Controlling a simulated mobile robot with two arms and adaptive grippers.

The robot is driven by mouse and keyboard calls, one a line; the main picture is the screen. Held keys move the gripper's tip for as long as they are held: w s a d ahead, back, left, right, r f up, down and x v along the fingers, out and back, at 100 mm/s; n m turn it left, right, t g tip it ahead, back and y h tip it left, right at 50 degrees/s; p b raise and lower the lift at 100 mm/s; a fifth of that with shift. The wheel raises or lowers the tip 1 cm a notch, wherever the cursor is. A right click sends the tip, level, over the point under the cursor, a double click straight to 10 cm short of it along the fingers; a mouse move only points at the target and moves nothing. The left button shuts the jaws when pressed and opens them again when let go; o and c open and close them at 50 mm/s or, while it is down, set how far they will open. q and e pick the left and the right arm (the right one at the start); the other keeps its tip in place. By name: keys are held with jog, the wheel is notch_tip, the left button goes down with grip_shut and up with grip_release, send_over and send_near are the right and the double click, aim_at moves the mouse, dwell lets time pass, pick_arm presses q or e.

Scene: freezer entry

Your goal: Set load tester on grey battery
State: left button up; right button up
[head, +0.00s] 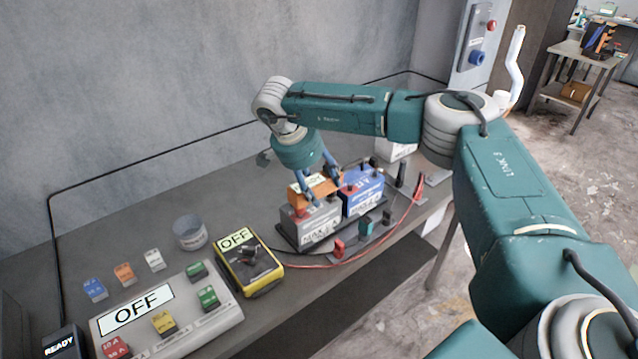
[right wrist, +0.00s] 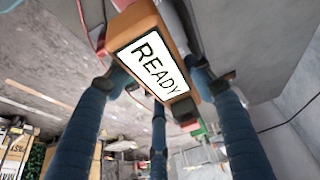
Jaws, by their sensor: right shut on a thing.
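The orange load tester (head: 322,184) is in my right gripper (head: 322,190). In the right wrist view the tester (right wrist: 150,25) shows its white READY screen, with the blue fingers on both sides of it. In the head view the tester is over the back part of the grey battery (head: 313,230). I cannot tell whether it touches the battery top. A red terminal cap shows at the battery's left front. The fingers hide part of the tester and battery top. My left gripper is not in view.
A blue battery (head: 362,192) stands close to the right of the grey one on a dark tray. Red and black clamps with a red cable lie in front. A yellow meter (head: 247,264), a grey cup (head: 189,233) and an OFF panel (head: 215,312) are to the left.

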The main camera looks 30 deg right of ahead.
jog(key=shift+f+b, duration=0.45)
jog(key=shift+f, duration=0.5)
jog(key=o, duration=1.8)
jog(key=shift+o, duration=0.2)
jog(key=shift+s, duration=0.1)
jog(key=v, duration=1.2)
